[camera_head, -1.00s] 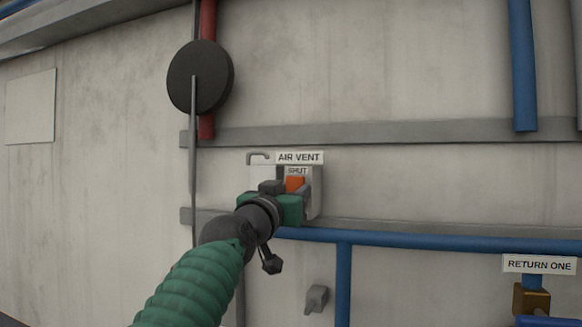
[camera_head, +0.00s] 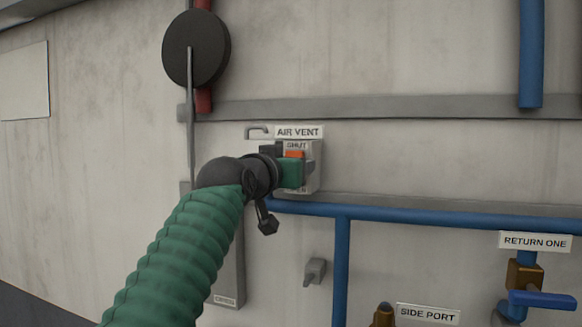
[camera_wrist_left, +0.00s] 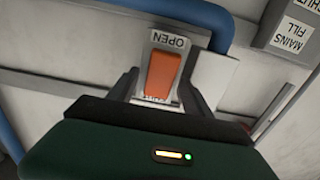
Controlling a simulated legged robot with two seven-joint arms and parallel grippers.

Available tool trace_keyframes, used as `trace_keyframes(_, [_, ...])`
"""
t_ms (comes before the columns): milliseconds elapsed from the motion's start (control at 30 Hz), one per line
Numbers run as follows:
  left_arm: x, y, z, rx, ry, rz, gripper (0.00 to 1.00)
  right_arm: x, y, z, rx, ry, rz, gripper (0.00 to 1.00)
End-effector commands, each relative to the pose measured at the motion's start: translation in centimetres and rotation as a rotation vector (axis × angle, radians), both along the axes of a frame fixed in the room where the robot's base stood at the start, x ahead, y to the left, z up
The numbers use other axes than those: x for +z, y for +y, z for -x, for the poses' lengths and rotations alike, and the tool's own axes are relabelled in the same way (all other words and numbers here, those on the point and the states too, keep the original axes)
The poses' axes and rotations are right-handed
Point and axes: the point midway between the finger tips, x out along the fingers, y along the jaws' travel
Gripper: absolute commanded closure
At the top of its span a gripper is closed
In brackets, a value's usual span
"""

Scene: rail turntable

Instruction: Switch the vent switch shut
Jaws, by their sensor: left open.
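The vent switch has an orange rocker (camera_head: 294,155) on a light grey box (camera_head: 312,180) under the AIR VENT label (camera_head: 299,132). A SHUT marking (camera_head: 297,145) shows above the rocker. My left gripper (camera_head: 303,166) is in front of the box and hides the lower part of the rocker. In the left wrist view the orange rocker (camera_wrist_left: 162,75) sits between the two open fingers of my left gripper (camera_wrist_left: 158,90), with an OPEN marking (camera_wrist_left: 170,40) at its end. I cannot tell whether a finger touches it. My right gripper is not in view.
Blue pipes (camera_head: 430,216) run below and right of the box. A black disc (camera_head: 196,48) hangs at upper left. A grey knob (camera_head: 315,270) sits below. A brass valve with a blue handle (camera_head: 542,299) is at lower right.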

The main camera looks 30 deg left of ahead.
Motion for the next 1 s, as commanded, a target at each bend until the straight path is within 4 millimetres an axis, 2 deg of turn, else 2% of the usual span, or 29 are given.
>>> trace_keyframes(133, [-0.1, -0.1, 0.6, 0.000, -0.002, 0.000, 0.42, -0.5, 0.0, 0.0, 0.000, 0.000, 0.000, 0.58])
trace_keyframes(233, [-0.5, -0.5, 2.1, 0.000, -0.004, -0.001, 0.42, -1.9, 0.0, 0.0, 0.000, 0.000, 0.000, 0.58])
trace_keyframes(500, [-0.7, -2.3, 9.7, 0.000, -0.006, -0.001, 0.42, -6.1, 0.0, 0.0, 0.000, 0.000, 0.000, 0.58])
trace_keyframes(700, [-0.4, -3.3, 14.2, 0.000, -0.001, 0.000, 0.42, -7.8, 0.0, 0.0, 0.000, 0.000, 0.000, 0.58])
trace_keyframes(833, [-0.3, -3.7, 15.7, 0.000, 0.002, 0.000, 0.42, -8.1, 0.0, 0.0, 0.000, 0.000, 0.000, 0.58])
trace_keyframes(1000, [-0.1, -3.8, 16.0, 0.000, 0.003, 0.001, 0.42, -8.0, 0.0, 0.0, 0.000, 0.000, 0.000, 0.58])
